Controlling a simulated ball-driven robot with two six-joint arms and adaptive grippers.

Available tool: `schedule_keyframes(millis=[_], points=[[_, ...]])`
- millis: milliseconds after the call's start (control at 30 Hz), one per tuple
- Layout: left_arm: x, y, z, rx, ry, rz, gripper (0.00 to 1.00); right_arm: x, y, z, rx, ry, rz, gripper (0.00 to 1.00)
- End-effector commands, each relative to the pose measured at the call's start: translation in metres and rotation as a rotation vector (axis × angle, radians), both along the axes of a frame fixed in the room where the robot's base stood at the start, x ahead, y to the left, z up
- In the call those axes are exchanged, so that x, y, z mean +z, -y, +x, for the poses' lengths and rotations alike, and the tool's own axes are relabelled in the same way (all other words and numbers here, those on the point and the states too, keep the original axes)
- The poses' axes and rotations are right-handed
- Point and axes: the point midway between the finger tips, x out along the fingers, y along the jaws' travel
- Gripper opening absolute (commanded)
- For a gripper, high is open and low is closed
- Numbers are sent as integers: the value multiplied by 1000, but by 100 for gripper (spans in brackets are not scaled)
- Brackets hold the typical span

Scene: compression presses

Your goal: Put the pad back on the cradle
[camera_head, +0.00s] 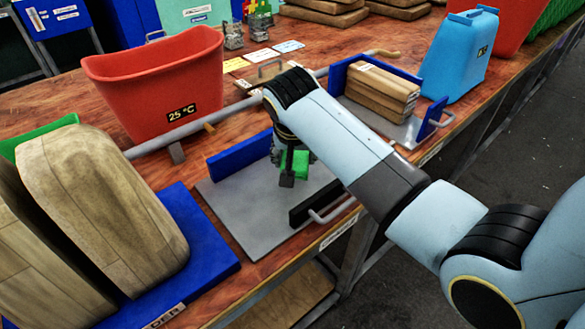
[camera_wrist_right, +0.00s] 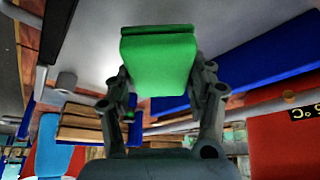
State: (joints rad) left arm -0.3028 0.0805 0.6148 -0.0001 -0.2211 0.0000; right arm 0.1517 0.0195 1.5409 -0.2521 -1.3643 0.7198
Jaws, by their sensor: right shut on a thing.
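The green pad (camera_wrist_right: 158,65) is between the two fingers of my right gripper (camera_wrist_right: 160,88) in the right wrist view. In the head view the pad (camera_head: 300,165) is partly hidden by my right gripper (camera_head: 289,172), which is shut on it. It is over a grey plate (camera_head: 232,208) with an upright blue wall (camera_head: 240,152) behind and a dark wall with a metal handle in front. Whether the pad touches the plate I cannot tell. No part is clearly readable as the cradle; the grey plate may belong to it. My left gripper is not in view.
A red bin (camera_head: 160,75) marked 25 °C stands behind left. Large tan blocks (camera_head: 105,205) sit on a blue base (camera_head: 205,240) at left. Stacked brown boards (camera_head: 380,90) lie between blue walls to the right, beside a light blue container (camera_head: 460,55). A table edge runs along the front.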

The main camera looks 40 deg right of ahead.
Motion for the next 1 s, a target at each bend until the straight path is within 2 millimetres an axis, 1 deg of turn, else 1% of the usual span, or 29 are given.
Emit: schedule_keyframes(millis=[33,133,300,400,700,833,867,1000], points=[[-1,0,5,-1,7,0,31,-3,-1,5,0,-1,1,30],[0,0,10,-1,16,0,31,-8,-1,9,0,-1,1,30],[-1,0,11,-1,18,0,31,-34,-1,8,1,-5,1,30],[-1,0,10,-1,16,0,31,-44,-1,8,0,-2,1,30],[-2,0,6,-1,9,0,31,-46,-1,8,0,-1,1,30],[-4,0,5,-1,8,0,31,-50,-1,8,0,-1,1,30],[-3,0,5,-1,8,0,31,-49,-1,8,0,0,1,59],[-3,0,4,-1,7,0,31,-49,-1,8,0,-2,1,77]])
